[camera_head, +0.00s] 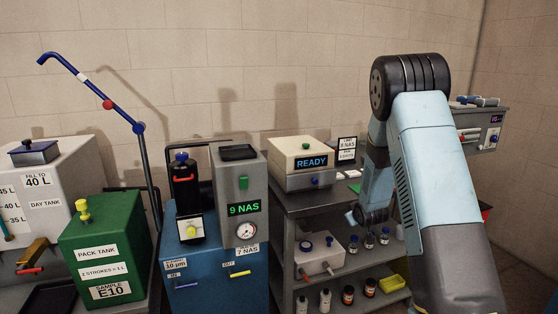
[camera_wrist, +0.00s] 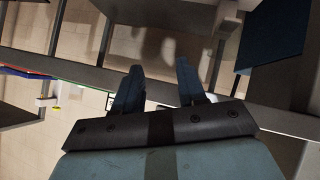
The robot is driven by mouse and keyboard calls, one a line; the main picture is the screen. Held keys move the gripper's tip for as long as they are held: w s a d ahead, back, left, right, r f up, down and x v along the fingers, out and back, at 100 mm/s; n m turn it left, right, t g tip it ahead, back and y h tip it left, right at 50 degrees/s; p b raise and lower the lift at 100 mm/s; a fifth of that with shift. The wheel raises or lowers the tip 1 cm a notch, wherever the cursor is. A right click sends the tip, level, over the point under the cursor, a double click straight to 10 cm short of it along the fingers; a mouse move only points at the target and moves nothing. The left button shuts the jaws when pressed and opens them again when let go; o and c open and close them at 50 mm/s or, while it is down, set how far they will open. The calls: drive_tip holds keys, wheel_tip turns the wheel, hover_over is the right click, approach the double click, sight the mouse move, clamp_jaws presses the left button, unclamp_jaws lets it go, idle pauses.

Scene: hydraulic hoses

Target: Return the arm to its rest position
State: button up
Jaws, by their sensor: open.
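My gripper (camera_wrist: 158,88) shows in the wrist view with its two dark fingers apart and nothing between them. Beyond the fingers are grey shelf edges and the tiled wall. In the head view my light blue arm rises at the right and bends down behind its black joint. The end of the arm is in front of the grey shelf unit (camera_head: 286,208), and the fingers are hard to make out there.
On the shelf unit stand a cream box reading READY (camera_head: 306,158), several bottles and a yellow tray (camera_head: 391,284). To the left are a blue filter cart (camera_head: 215,285), a green pack tank (camera_head: 105,250) and a white day tank (camera_head: 45,190). A blue pipe (camera_head: 88,83) rises at the left.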

drive_tip(key=s+a+r+m+g, duration=0.1)
drive_tip(key=s+r+m, duration=0.1)
drive_tip(key=s+r, duration=0.85)
drive_tip(key=s+r+m+g, duration=0.1)
drive_tip(key=s+r, duration=0.6)
drive_tip(key=r, duration=0.6)
drive_tip(key=s+a+r+m+g, duration=0.1)
drive_tip(key=s+a+r, duration=0.1)
drive_tip(key=s, duration=1.3)
drive_tip(key=s+a+r+m+g, duration=0.1)
drive_tip(key=s+r, duration=0.4)
drive_tip(key=s, duration=0.9)
drive_tip(key=shift+s+a+g, duration=0.35)
drive_tip(key=shift+s+g, duration=0.05)
drive_tip(key=shift+g, duration=0.2)
